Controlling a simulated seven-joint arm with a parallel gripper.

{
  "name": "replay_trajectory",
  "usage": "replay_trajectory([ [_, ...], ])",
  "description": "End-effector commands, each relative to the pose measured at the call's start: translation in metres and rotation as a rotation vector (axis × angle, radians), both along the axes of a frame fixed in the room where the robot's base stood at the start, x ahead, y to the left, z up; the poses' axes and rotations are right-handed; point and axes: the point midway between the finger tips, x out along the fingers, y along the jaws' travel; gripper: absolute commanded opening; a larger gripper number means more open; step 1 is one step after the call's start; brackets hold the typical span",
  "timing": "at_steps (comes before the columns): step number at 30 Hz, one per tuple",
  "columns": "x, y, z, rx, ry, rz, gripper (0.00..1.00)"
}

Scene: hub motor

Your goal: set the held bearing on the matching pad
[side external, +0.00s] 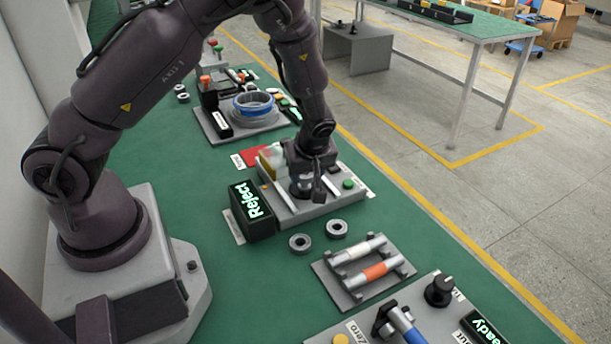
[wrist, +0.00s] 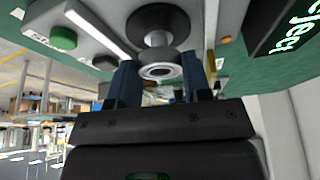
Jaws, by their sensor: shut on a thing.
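My gripper (side external: 303,187) is low over the grey test station (side external: 325,205), its fingers partly hidden behind the wrist. In the wrist view my gripper (wrist: 160,80) has its two dark blue fingers on either side of a small grey ring bearing (wrist: 160,58). The bearing is in line with a dark round spindle seat (wrist: 158,24) of the station; I cannot tell whether they touch. The station's display (side external: 251,209) reads "Reject" in green letters; it also shows in the wrist view (wrist: 295,30). A red pad (side external: 253,156) with a small label lies behind the station, to the left.
Two loose bearings (side external: 300,243) (side external: 336,228) lie in front of the station. A rack with two shafts (side external: 363,272) is at front right. A stator fixture (side external: 252,108) stands behind. The station has a green button (side external: 348,184). Green mat shows between the fixtures.

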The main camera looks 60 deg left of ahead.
Motion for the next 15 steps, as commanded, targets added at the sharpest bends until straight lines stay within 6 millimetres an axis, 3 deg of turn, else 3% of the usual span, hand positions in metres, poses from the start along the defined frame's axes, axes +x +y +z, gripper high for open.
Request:
replay_trajectory([
  [3, -0.001, 0.000, -0.014, 0.000, 0.003, -0.001, 0.17],
  [15, -0.001, 0.000, -0.019, 0.000, 0.001, -0.001, 0.17],
])
